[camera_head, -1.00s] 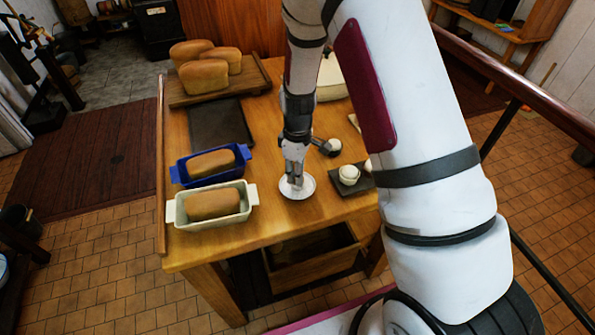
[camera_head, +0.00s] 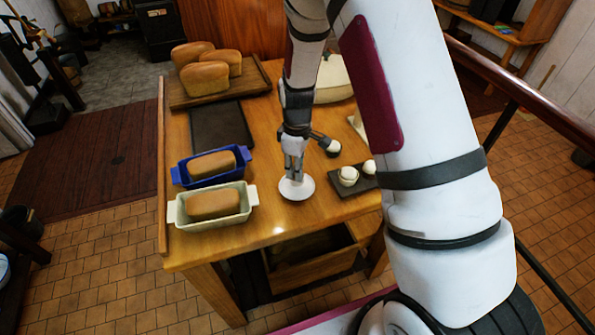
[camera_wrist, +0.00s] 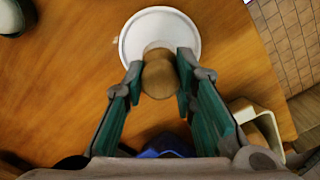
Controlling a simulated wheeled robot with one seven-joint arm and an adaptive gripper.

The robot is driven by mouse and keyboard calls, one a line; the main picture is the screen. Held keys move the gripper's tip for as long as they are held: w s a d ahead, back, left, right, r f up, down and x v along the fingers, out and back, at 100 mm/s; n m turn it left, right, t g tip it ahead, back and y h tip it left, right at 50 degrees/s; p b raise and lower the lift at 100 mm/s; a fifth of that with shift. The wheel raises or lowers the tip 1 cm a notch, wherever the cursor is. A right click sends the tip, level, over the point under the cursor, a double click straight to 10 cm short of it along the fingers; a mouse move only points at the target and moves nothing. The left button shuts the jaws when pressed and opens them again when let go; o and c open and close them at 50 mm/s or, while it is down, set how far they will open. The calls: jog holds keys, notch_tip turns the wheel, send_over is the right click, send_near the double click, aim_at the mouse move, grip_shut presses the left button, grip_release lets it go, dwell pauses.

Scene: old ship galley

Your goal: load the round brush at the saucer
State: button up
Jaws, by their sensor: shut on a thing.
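My gripper (camera_head: 293,174) is shut on the round brush (camera_wrist: 160,77), whose rounded brown top shows between the fingertips in the wrist view. In the head view the fingers hide most of the brush. The white saucer (camera_head: 299,190) lies on the table under my gripper. In the wrist view the saucer (camera_wrist: 132,34) shows just beyond the fingertips, and the brush overlaps its near edge. I cannot tell whether the brush's lower end touches the saucer.
A blue loaf pan (camera_head: 181,175) and a cream loaf pan (camera_head: 180,213), each holding a loaf, stand to the left. A dark board (camera_head: 366,183) with pale round pieces lies to the right. Loaves rest on a wooden tray (camera_head: 255,78) at the back. The wooden table (camera_head: 270,225) is clear in front.

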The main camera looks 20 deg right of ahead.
jog(key=shift+r+p, duration=0.5)
jog(key=shift+r, duration=1.8)
jog(key=w+r+m+b, duration=0.1)
jog(key=w+m, duration=0.5)
jog(key=m, duration=0.3)
jog(key=shift+w+m, duration=0.25)
jog(key=shift+m, duration=0.15)
